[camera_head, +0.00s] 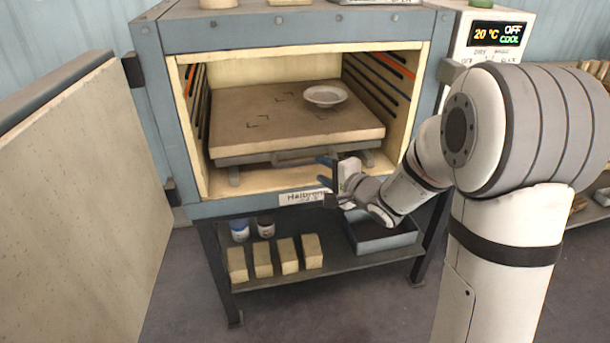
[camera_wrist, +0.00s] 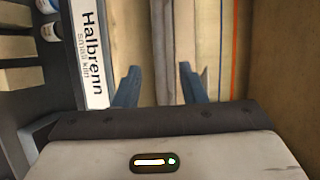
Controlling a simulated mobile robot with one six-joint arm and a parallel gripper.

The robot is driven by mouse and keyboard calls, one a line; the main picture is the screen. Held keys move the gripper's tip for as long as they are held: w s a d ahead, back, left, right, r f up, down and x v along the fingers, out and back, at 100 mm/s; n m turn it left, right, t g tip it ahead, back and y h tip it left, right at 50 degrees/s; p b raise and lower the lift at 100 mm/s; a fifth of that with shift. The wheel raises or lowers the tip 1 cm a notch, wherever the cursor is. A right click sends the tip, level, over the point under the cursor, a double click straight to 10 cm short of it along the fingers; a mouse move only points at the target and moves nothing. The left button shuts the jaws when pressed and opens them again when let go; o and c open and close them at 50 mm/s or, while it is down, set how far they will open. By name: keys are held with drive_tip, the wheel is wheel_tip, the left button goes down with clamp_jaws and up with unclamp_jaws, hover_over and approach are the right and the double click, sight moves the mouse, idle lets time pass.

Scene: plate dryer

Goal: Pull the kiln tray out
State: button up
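The kiln tray (camera_head: 240,124) is a flat brown slab on a grey metal frame inside the open kiln, with a bar handle (camera_head: 296,157) along its front edge. A white plate (camera_head: 325,96) lies on its back right part. My gripper (camera_head: 324,171) is at the kiln opening, just right of and slightly below the handle, and appears apart from it. In the wrist view my gripper (camera_wrist: 157,88) has its two blue fingers spread with a clear gap and nothing held. Brown and grey strips lie beyond the fingers; I cannot tell which is the handle.
The kiln door (camera_head: 90,190) stands wide open at left. The kiln's label (camera_head: 302,198) is on the front sill below the opening. A lower shelf holds several bricks (camera_head: 288,255), two jars (camera_head: 239,229) and a grey bin (camera_head: 385,238). The control panel (camera_head: 494,35) reads 20 °C, OFF, COOL.

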sight(307, 163)
drive_tip(key=b+x, duration=0.2)
drive_tip(key=x, duration=0.6)
drive_tip(key=shift+s+a, duration=0.15)
clamp_jaws()
idle(0.4)
